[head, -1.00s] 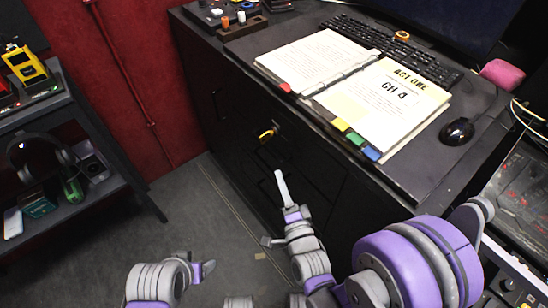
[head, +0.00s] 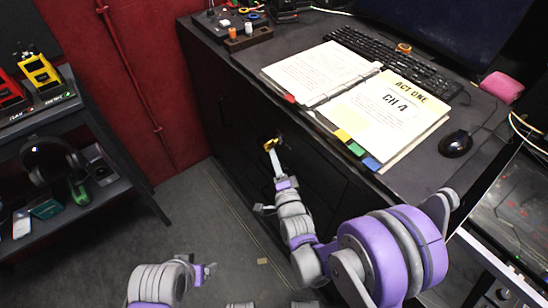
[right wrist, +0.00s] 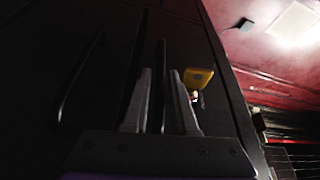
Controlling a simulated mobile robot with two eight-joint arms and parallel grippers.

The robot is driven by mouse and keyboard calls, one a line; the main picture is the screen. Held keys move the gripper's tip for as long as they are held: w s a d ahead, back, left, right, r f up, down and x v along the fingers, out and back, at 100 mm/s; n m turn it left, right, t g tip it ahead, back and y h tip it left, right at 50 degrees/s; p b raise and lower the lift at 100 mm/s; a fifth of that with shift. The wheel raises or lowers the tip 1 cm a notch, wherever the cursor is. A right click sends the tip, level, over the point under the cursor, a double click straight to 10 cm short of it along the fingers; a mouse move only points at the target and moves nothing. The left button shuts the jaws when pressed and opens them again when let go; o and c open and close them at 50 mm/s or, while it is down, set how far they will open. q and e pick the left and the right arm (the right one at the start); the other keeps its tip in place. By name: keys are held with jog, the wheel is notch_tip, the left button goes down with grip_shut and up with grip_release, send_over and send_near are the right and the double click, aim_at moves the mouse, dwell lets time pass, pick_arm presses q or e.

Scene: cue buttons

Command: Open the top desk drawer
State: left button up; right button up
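The top desk drawer (head: 318,166) is a black panel in the desk's dark front, below the binder. It looks shut. A yellow tag (head: 271,145) hangs at the drawer front; it also shows in the right wrist view (right wrist: 198,78). My right gripper (head: 277,168) is at the drawer front, just below the tag. In the right wrist view its two grey fingers (right wrist: 160,88) are apart, with a dark bar-like handle (right wrist: 160,55) showing between them. I cannot tell whether they touch it. My left gripper (head: 208,272) is low over the floor, away from the desk; its fingers are unclear.
A second dark handle (right wrist: 76,85) shows in the right wrist view. An open binder (head: 390,110), a keyboard (head: 385,55) and a mouse (head: 456,143) lie on the desktop. A shelf (head: 125,190) stands at the left.

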grip_shut()
dwell(1.4)
